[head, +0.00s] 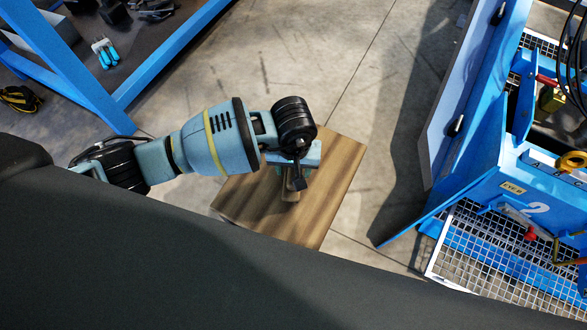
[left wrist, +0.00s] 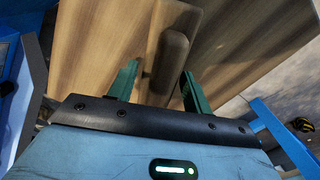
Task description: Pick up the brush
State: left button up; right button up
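The brush (left wrist: 172,55) shows in the left wrist view as a brown, wood-toned piece with a rounded end, over the wooden table top. In the head view only a small part of the brush (head: 291,194) shows below my gripper; the rest is hidden by my wrist. My left gripper (head: 290,180) is over the table. In the left wrist view the green fingers of the left gripper (left wrist: 158,82) are apart, one on each side of the brush's line, with gaps to both. I cannot tell how far the tips are above it. My right gripper is not in view.
The small wooden table (head: 335,175) stands on a concrete floor and is otherwise bare. A blue machine frame (head: 480,180) with a metal grid stands at the right. A blue-legged bench (head: 70,65) with tools is at the upper left.

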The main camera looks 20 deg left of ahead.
pick_arm(q)
jog(key=c, duration=0.8)
jog(key=shift+r, duration=0.15)
jog(key=shift+r, duration=0.55)
notch_tip(320, 180, up, 2)
jog(key=shift+w+r+p, duration=0.1)
jog(key=shift+r+p, duration=0.1)
jog(key=shift+p, duration=0.15)
jog(key=s+d, duration=0.2)
jog(key=s, duration=0.2)
jog(key=s+d, duration=0.2)
jog(key=s, duration=0.3)
jog(key=s+d+r+p, duration=0.1)
jog(key=s, duration=0.3)
jog(key=shift+s+d+r, duration=0.1)
jog(key=shift+s+d, duration=0.5)
jog(key=shift+s, duration=0.4)
